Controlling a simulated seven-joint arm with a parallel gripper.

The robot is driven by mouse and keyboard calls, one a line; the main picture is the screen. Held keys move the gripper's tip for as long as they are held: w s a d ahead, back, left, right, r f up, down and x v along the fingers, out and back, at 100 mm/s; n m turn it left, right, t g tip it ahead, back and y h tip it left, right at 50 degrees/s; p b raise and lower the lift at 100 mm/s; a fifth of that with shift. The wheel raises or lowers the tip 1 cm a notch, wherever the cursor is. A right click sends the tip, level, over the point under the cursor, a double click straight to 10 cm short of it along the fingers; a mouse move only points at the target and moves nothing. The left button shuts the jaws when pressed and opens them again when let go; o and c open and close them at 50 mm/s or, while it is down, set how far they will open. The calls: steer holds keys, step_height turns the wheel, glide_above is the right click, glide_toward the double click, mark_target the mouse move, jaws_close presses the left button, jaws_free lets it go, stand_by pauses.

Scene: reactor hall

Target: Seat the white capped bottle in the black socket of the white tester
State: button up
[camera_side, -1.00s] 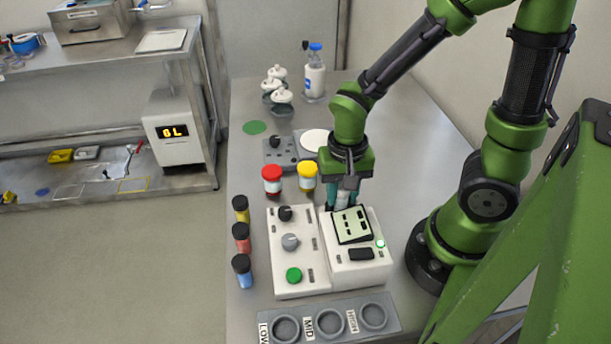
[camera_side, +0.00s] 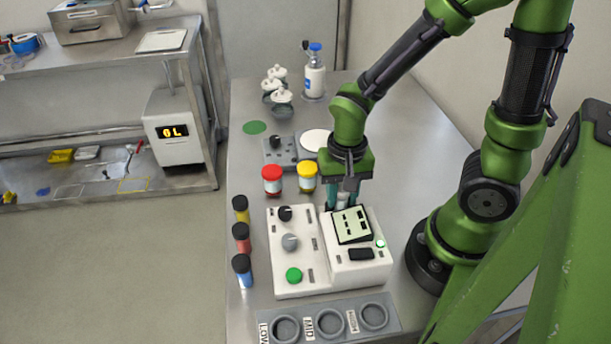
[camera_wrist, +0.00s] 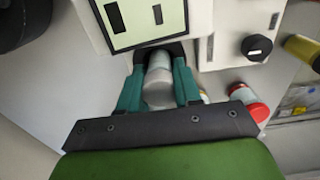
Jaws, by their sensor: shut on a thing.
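The white tester (camera_side: 358,270) stands on the steel table with its screen facing up. My gripper (camera_side: 343,198) points down at the tester's back edge, behind the screen. In the wrist view my gripper (camera_wrist: 158,88) has its teal fingers shut on the white capped bottle (camera_wrist: 158,92). The bottle shows as a pale cylinder between the fingers, with its far end at the black socket (camera_wrist: 174,48) beside the screen. In the side view only a little of the bottle (camera_side: 343,196) shows. I cannot tell how deep it sits in the socket.
A white panel with knobs and a green button (camera_side: 293,275) adjoins the tester on the left. Red-capped (camera_side: 272,180) and yellow-capped (camera_side: 307,178) jars stand close behind it. Several small vials (camera_side: 241,238) line the left edge. A grey rack (camera_side: 348,322) lies in front.

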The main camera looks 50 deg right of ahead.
steer(key=shift+f, duration=0.35)
steer(key=o, duration=1.1)
steer(key=shift+w+a, duration=0.1)
steer(key=shift+o, duration=0.2)
steer(key=shift+r, duration=3.55)
